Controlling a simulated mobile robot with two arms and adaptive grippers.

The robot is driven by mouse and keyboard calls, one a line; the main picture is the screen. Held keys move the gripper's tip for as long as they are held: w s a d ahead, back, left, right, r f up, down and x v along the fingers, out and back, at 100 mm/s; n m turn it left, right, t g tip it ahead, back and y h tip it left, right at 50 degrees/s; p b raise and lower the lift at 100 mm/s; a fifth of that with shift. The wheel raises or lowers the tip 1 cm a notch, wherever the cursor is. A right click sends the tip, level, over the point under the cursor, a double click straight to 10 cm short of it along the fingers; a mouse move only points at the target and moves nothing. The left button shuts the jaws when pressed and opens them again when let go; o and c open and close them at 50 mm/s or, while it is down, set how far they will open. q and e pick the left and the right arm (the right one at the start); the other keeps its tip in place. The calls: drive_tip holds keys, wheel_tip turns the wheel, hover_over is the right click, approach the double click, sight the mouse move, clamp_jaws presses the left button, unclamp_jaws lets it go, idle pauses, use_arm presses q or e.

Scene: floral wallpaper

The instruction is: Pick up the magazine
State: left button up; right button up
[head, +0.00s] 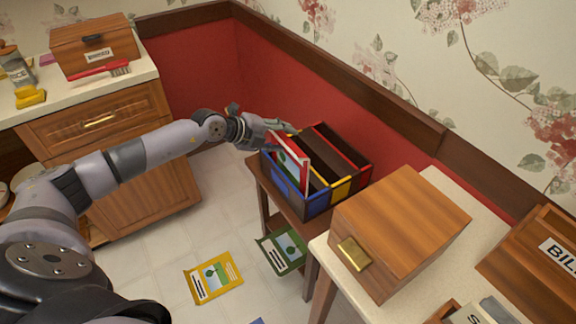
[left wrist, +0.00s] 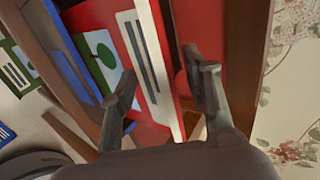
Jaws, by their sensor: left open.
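A red magazine with a green and white cover (head: 291,158) stands upright and slightly tilted in the left side of a multi-coloured rack (head: 318,203). In the left wrist view the magazine (left wrist: 143,50) shows close up, its pale edge running between my fingers. My left gripper (head: 284,127) is at the magazine's top edge, open, with one finger (left wrist: 165,88) side over the cover and the other on the far side. I cannot tell whether either finger touches it. My right gripper is not in view.
The rack stands on a small wooden table (head: 262,185) by the red wall. A yellow magazine (head: 214,278) and a green one (head: 283,250) lie on the floor. A wooden box (head: 400,225) sits on the counter at right. A drawer cabinet (head: 110,125) stands at left.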

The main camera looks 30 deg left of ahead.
use_arm(q)
clamp_jaws()
idle(0.5)
drive_tip(key=shift+s, duration=0.1)
idle(0.3)
